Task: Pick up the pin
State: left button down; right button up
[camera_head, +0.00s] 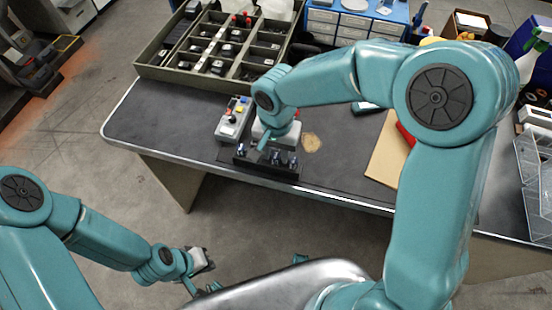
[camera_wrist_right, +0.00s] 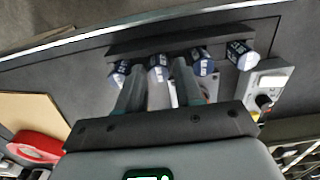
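Several pins with dark blue and white tops stand in a row in a black rack (camera_head: 262,170) near the table's front edge. In the right wrist view, one pin (camera_wrist_right: 158,74) stands between the two fingers of my right gripper (camera_wrist_right: 159,66); gaps seem to show on both sides. Other pins flank the fingers on the left (camera_wrist_right: 118,73) and right (camera_wrist_right: 240,53). In the head view my right gripper (camera_head: 264,143) is over the rack and hides part of it. My left gripper (camera_head: 203,288) hangs low in front of the table, away from the rack; its opening is unclear.
A grey box with coloured knobs (camera_head: 233,121) stands just behind the rack's left end. A divided tray (camera_head: 165,75) is at the back left. A tan board (camera_head: 385,165) with a red item (camera_head: 405,134) lies to the right. The table's front left is clear.

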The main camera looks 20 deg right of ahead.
aim_at(276, 154)
jog(key=shift+s, duration=0.1)
jog(key=shift+c, duration=1.2)
grip_shut()
jog(key=shift+r, duration=0.15)
notch_tip(276, 154, up, 20)
jog(key=p, duration=0.2)
